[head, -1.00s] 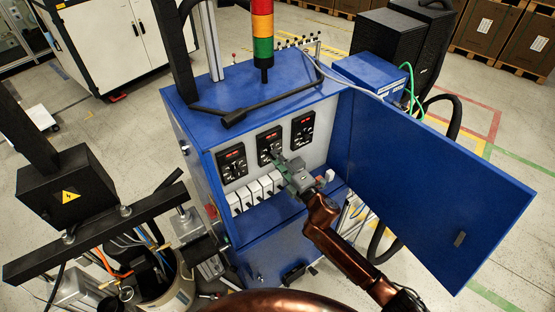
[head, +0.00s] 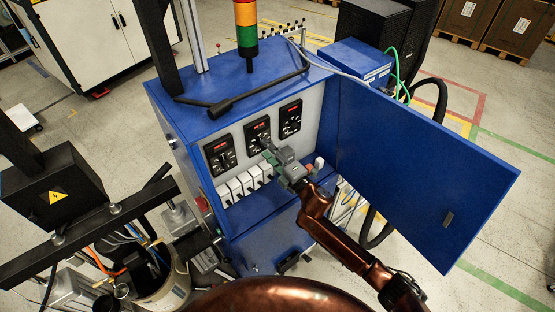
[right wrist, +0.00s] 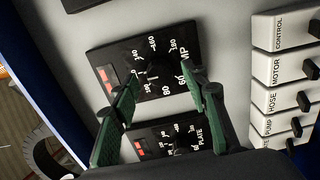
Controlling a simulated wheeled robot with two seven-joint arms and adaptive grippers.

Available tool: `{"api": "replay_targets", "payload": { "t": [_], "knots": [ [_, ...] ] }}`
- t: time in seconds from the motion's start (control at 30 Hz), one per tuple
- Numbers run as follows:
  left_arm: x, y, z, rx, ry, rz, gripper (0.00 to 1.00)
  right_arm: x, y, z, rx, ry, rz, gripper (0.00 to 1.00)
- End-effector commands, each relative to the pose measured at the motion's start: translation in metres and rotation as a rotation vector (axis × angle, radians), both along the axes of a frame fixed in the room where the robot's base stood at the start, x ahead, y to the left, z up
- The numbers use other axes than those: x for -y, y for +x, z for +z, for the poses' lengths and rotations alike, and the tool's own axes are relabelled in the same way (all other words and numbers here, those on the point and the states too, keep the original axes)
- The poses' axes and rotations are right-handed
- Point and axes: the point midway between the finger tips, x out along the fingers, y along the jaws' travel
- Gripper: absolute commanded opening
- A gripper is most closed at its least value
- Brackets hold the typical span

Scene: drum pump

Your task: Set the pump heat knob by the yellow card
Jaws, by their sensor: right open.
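The blue cabinet (head: 240,87) stands open, with three black dial panels on its grey face. My right gripper (head: 268,147) is at the middle panel (head: 251,127), its fingers pointing at it. In the right wrist view this panel (right wrist: 105,57) has a label ending in "MP" and numbers around a dark knob (right wrist: 153,69). The open green fingers of my right gripper (right wrist: 160,82) lie on either side of the knob; I cannot tell whether they touch it. The knob's exact setting is unclear. No yellow card can be made out. My left gripper is not in view.
The PLATE panel (right wrist: 200,142) is close beside the fingers. White labelled switch boxes (right wrist: 275,65) with black levers sit in a row nearby. The cabinet's blue door (head: 420,160) stands open to the right of my right arm. A signal tower (head: 247,32) stands on top.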

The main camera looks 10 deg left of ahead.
Motion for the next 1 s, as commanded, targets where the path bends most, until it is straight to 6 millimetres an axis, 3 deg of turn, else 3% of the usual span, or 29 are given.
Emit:
{"api": "replay_targets", "payload": {
  "t": [0.5, 1.0],
  "knots": [
    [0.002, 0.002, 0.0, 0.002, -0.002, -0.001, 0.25, 0.069, -0.068, -0.001, -0.001, -0.001, 0.0, 0.41],
    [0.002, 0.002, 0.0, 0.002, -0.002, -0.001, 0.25, 0.078, -0.077, -0.001, -0.001, -0.001, -0.001, 0.41]
  ]
}}
